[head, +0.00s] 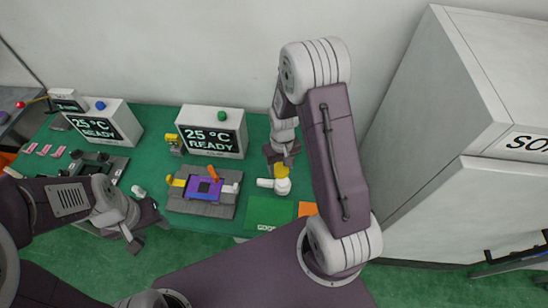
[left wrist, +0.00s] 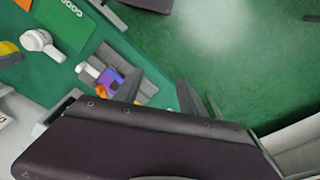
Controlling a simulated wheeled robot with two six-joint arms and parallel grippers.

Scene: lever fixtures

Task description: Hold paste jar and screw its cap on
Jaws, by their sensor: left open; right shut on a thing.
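A white rounded piece (head: 283,186) with a stub pointing left, seemingly the paste jar, is on the green table at the centre right. It also shows in the left wrist view (left wrist: 35,40). My right gripper (head: 283,160) comes down just behind it and is shut on it; the fingertips are partly hidden, with a yellow part (head: 281,171) between. My left gripper (head: 140,224) is open and empty, low and left near the table's front edge; its dark fingers show in the left wrist view (left wrist: 200,103). A small white piece (head: 138,191) lies near it; I cannot tell whether it is the cap.
A grey fixture (head: 200,207) with a purple plate and orange lever stands mid-table. Two display boxes (head: 212,134) (head: 104,124) are behind. A green GOOD pad (head: 268,213) and an orange pad (head: 307,209) lie at front right. A large grey cabinet (head: 440,120) stands right.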

